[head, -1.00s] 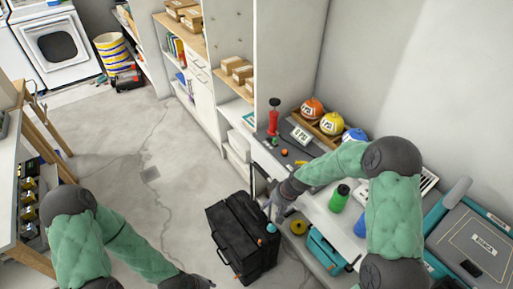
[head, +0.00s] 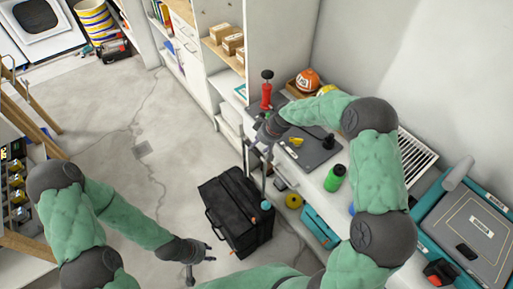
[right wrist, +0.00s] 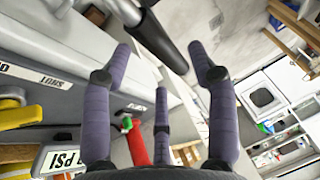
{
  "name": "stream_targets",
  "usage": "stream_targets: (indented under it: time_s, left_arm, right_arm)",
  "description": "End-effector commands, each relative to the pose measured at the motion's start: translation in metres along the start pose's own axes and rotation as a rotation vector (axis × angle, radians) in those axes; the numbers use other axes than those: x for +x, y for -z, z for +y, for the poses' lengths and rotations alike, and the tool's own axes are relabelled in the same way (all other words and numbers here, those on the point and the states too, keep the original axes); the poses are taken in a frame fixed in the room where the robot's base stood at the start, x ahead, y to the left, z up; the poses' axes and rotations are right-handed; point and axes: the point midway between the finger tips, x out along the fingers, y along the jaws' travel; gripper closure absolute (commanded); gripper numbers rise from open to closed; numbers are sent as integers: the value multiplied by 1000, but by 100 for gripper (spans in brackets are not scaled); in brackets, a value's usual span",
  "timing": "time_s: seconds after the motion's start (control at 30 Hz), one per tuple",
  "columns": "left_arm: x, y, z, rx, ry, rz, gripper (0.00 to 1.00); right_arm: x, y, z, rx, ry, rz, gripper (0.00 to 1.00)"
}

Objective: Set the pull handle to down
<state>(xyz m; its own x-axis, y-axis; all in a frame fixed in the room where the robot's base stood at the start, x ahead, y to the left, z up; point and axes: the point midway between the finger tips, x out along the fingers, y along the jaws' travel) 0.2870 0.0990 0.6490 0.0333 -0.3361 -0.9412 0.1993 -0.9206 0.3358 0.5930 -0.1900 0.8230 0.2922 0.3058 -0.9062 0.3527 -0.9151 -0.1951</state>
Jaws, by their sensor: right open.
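The black suitcase (head: 224,218) stands on the floor in the middle of the head view. Its pull handle (head: 246,160) is up, with thin poles rising from the suitcase top. My right gripper (head: 258,144) is at the handle's upper end and partly hides it. In the right wrist view, a dark bar (right wrist: 160,38), which looks like the handle's grip, lies just beyond and between the open fingers (right wrist: 163,65). I cannot tell whether they touch it. My left gripper (head: 203,262) is low, over the floor left of the suitcase, with its fingers apart and empty.
A workbench on the right holds a red pump-like object (head: 267,92), a green bottle (head: 335,178) and a grey mat (head: 312,150). A teal case (head: 318,226) sits below. Shelving (head: 236,85) stands behind. The floor (head: 110,160) left of the suitcase is clear.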

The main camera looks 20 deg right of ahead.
Motion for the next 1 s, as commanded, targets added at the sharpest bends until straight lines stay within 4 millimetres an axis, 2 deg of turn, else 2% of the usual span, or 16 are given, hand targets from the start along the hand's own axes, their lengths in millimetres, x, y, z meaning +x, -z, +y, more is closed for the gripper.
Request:
stream_targets:
  time_s: [0.03, 0.2, 0.53, 0.57, 0.7, 0.77, 1.0]
  left_arm:
    - [3, 0, -1, 0, 0, 0, 65]
    - [6, 0, -2, 0, 0, 0, 65]
    - [6, 0, -2, 0, 0, 1, 65]
    - [6, 0, -2, 0, 0, 1, 65]
    - [6, 0, -2, 0, 0, 1, 65]
    - [6, 0, -2, 0, 0, 1, 65]
    - [8, 1, -3, 0, 0, 1, 65]
  right_arm:
    - [8, -1, 0, 0, 1, -2, 41]
    - [21, 0, 0, 0, 0, 0, 41]
    - [23, 0, 0, 0, -1, 1, 41]
    - [23, 0, 0, 0, -1, 1, 44]
    - [23, 0, 0, 0, 0, 0, 83]
    - [23, 0, 0, 1, 0, 0, 100]
    - [27, -2, 0, 1, 0, 0, 100]
